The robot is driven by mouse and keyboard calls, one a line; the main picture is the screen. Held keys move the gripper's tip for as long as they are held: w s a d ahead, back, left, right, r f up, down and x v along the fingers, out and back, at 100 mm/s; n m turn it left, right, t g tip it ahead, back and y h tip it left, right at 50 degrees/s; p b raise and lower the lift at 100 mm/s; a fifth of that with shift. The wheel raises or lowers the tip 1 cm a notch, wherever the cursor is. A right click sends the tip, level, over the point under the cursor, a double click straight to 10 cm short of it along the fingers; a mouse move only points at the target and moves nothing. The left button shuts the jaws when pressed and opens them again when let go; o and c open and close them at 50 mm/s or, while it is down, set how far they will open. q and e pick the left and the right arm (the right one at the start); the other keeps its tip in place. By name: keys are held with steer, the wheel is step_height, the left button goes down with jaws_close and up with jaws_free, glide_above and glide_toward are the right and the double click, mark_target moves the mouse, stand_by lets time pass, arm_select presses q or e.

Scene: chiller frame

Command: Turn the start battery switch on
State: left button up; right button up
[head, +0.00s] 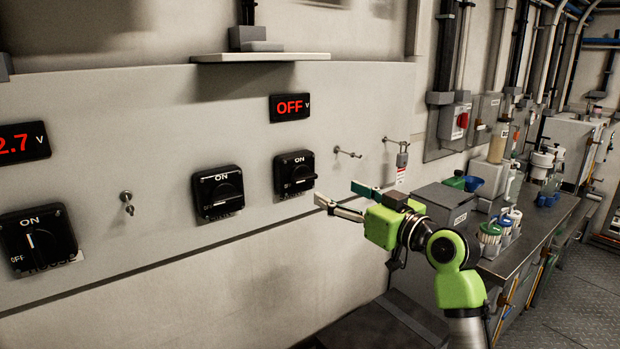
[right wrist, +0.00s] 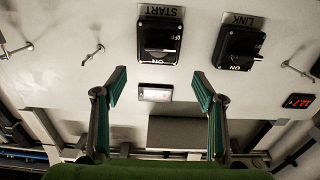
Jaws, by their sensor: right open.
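The start battery switch (head: 294,174) is a black square rotary switch on the pale wall panel. Its label START shows upside down in the right wrist view, where the switch (right wrist: 159,41) is at top centre. Its handle lies across, not toward ON. The display (head: 290,107) above it reads OFF. My right gripper (head: 338,192) is open and empty, to the right of the switch in the head view and apart from it. In the right wrist view its fingers (right wrist: 158,82) stand wide apart below the switch. My left gripper is not in view.
The LINK switch (head: 218,192) is left of the start switch, its handle also across. A HOUSE switch (head: 39,239) at far left has its handle upright. Keys or pegs (head: 127,202) and a tagged padlock (head: 402,160) hang on the panel. A shelf (head: 260,57) juts out above.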

steer(key=p, duration=0.1)
glide_toward(308, 178)
steer(key=x, duration=0.3)
steer(key=p+x, duration=0.1)
steer(key=x, duration=0.4)
steer(key=shift+a+r, duration=0.1)
steer(key=shift+w+a, duration=0.4)
steer(key=shift+w, duration=0.2)
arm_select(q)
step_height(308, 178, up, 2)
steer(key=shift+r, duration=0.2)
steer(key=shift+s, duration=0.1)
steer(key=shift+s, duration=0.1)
arm_select(e)
steer(key=c, duration=1.1)
